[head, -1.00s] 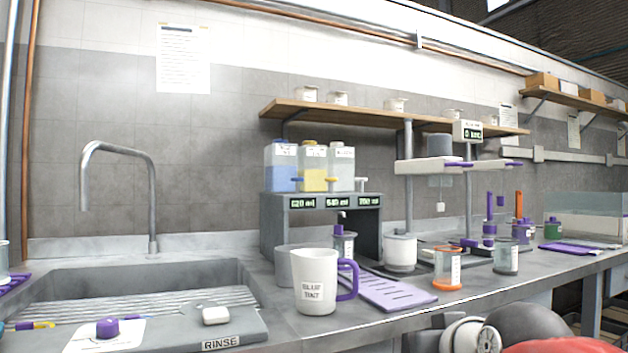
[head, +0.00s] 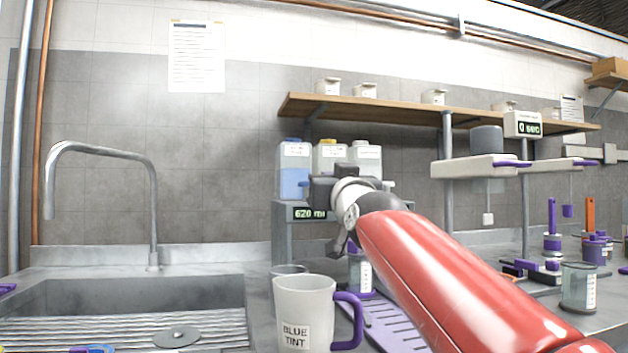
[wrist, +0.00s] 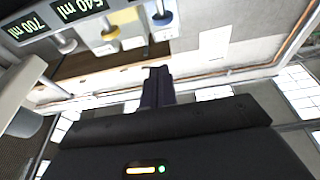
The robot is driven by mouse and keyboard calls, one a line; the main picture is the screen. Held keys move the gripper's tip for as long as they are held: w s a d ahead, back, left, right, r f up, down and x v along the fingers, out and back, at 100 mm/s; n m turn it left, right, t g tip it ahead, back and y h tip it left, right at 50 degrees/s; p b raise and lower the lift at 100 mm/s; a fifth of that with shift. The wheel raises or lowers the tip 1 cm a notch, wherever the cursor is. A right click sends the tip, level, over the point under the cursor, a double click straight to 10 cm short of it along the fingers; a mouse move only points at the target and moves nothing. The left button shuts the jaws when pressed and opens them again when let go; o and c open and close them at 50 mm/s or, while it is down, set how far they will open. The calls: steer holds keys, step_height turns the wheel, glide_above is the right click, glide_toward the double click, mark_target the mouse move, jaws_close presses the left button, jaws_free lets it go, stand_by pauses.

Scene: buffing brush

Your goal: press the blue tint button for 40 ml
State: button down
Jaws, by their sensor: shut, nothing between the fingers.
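The dispenser (head: 283,238) stands on the counter with three tanks on top: one with blue liquid (head: 293,178), one with a yellow lid (head: 330,150) and a pale one (head: 365,155). Its left display (head: 309,214) reads 620 ml; the others are hidden by my arm in the head view. In the tilted wrist view, displays reading 540 ml (wrist: 82,8) and 700 ml (wrist: 45,22) show, with a blue button (wrist: 162,17), a yellow one (wrist: 107,48) and a pale one (wrist: 65,42). My gripper (wrist: 157,72) is shut and empty, apart from the blue button in the picture.
A white mug labelled BLUE TINT (head: 304,308) with a purple handle stands on the counter before the dispenser. A beaker (head: 360,272) stands behind it to the right. The sink (head: 130,295) is on the left. A wooden shelf (head: 400,110) runs above.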

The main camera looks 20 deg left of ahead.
steer(key=shift+w+a+r+y, duration=0.2)
steer(key=shift+a+r+y, duration=0.1)
steer(key=shift+a+r, duration=0.5)
steer(key=shift+a+f, duration=0.1)
steer(key=p+x, duration=0.2)
steer(key=x, duration=0.1)
steer(key=p+x, duration=0.2)
steer(key=x, duration=0.2)
steer(key=p+x, duration=0.2)
steer(key=x, duration=0.1)
steer(key=shift+w+r, duration=0.15)
steer(key=shift+r, duration=0.15)
steer(key=shift+f, duration=1.2)
steer(key=shift+f+b, duration=0.75)
steer(key=shift+f, duration=0.3)
